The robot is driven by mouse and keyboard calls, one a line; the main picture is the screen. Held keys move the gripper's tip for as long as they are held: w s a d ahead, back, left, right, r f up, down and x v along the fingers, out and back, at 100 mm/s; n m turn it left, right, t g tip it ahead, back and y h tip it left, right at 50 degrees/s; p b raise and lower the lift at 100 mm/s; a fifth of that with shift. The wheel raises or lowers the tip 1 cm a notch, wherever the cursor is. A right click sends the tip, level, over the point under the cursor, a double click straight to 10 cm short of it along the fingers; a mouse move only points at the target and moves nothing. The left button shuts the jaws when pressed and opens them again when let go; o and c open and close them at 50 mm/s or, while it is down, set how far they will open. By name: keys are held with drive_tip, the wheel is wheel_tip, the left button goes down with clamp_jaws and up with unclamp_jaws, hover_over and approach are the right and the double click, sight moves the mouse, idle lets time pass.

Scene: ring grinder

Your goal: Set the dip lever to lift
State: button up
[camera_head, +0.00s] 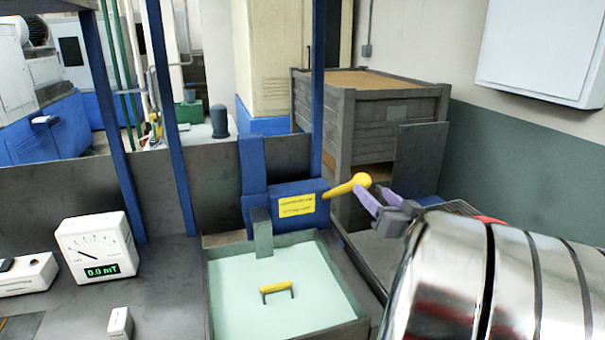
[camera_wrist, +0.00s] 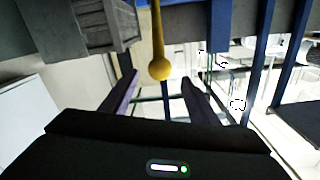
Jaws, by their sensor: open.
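The dip lever (camera_head: 345,187) is a yellow rod with a round yellow knob. It sticks out to the right and slightly up from a blue housing (camera_head: 297,203) with a yellow label, whose print is too small to read. My gripper (camera_head: 368,197), with purple fingers, is open close to the knob from the right. In the wrist view the yellow knob (camera_wrist: 160,67) hangs between the two open fingertips, near their tips, with gaps on both sides. I cannot tell whether either finger touches it in the head view.
A tank of pale green liquid (camera_head: 240,305) with a yellow-handled piece in it stands below the housing. A meter (camera_head: 97,250) reading 0.0 mT is at left. A large wooden crate (camera_head: 350,115) stands behind the lever. Blue posts (camera_head: 171,120) rise at the back.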

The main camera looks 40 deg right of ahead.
drive_tip(key=x, duration=1.1)
drive_tip(key=shift+w+d, duration=0.1)
drive_tip(key=shift+w, duration=0.25)
clamp_jaws()
